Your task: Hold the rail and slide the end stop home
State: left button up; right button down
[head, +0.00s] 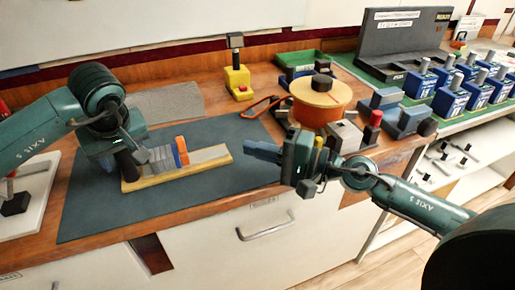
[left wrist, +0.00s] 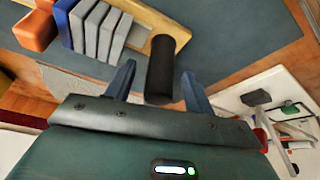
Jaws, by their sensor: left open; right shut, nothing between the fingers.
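A wooden base (head: 180,181) lies on the dark mat and carries a pale metal rail (head: 208,154). Several grey modules (head: 153,160), a blue block (head: 176,154) and an orange block (head: 182,150), likely the end stop, stand side by side on it. Bare rail shows to the right of the orange block. A black cylindrical handle (head: 127,165) stands at the base's left end. My left gripper (head: 118,163) is open; in the left wrist view its fingers (left wrist: 158,84) lie either side of the handle (left wrist: 161,66), apart from it. My right gripper (head: 262,150) is shut and empty, right of the rail.
The dark mat (head: 105,215) is clear in front of the base.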

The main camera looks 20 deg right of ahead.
pick_arm(q)
jog(key=v, duration=1.1)
jog(key=shift+s+r, duration=0.2)
jog(key=shift+r, duration=0.15)
